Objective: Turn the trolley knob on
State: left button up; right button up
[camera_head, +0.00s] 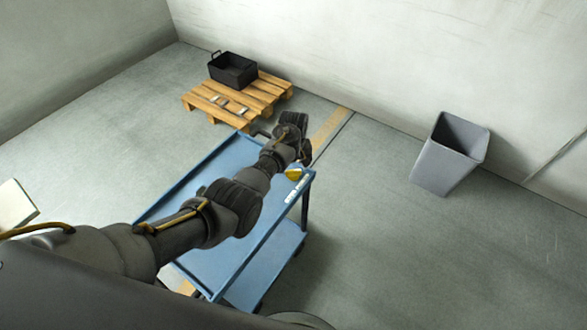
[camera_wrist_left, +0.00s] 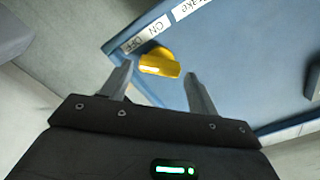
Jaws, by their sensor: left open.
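The blue trolley (camera_head: 190,176) stands in the middle of the head view, partly hidden under my left arm. Its yellow knob (camera_head: 294,174) sits near the trolley's far right corner. My right gripper is not in view.
A wooden pallet (camera_head: 262,90) with a black crate (camera_head: 232,70) and small pieces stands behind the trolley. A grey bin (camera_head: 440,165) stands near the wall at right. The floor right of the trolley is clear. A second label (camera_wrist_left: 190,8) is on the trolley edge.

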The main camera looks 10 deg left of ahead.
pick_arm(q)
jog(key=shift+f, duration=0.8)
jog(key=shift+c, duration=0.4)
jog(key=c, duration=0.6)
